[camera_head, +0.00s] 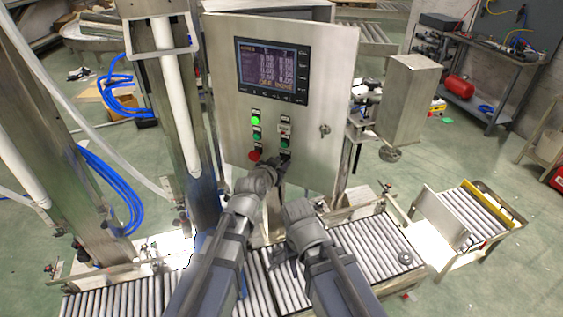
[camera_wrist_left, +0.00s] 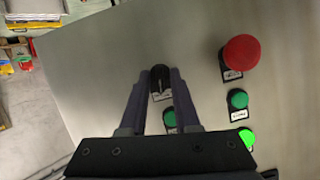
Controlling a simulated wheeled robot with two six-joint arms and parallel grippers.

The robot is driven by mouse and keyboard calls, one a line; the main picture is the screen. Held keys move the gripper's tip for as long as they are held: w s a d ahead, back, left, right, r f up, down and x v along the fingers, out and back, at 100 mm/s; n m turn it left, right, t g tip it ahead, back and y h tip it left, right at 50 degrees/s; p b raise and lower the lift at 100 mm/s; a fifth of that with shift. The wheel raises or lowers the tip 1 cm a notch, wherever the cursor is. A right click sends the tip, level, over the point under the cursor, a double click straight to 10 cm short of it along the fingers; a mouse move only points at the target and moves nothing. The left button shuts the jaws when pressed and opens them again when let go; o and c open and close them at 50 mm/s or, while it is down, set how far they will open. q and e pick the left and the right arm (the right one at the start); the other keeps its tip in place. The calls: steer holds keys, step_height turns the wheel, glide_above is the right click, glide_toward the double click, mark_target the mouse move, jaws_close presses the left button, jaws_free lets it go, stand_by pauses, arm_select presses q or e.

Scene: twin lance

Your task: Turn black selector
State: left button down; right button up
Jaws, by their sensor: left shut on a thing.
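The black selector (camera_wrist_left: 160,77) is a small dark knob with a label under it, on the grey panel of the control cabinet (camera_head: 230,80). My left gripper (camera_wrist_left: 158,78) is shut on it, with one finger on each side of the knob. In the head view my left gripper (camera_head: 278,164) reaches the lower right of the button group and mostly hides the selector. My right arm (camera_head: 302,228) is bent in front of the conveyor, below the cabinet. The jaws of my right gripper cannot be made out clearly.
A red button (camera_wrist_left: 241,51), a green button (camera_wrist_left: 238,98) and a lit green button (camera_wrist_left: 246,137) sit beside the selector. Another green button (camera_wrist_left: 170,120) is close to my left fingers. A screen (camera_head: 271,70) is above. The roller conveyor (camera_head: 365,250) runs below.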

arm_select(q)
steer(key=n+h+b, duration=0.1)
steer(key=n, duration=0.1)
steer(key=n+g+h, duration=0.1)
steer(key=n+h, duration=0.1)
steer(key=n, duration=0.1)
steer(key=n+h+b, duration=0.1)
steer(key=n+h, duration=0.1)
steer(key=shift+w+a+f+g+b, duration=0.15)
steer(key=shift+a+f+g+b, duration=0.05)
steer(key=shift+a+g+b, duration=0.15)
steer(key=shift+n, duration=0.3)
stand_by(0.5)
steer(key=c, duration=0.9)
jaws_free()
steer(key=shift+c, duration=0.2)
steer(key=p+v, duration=0.2)
steer(key=v, duration=0.5)
steer(key=shift+s+a, duration=0.25)
steer(key=shift+a, duration=0.05)
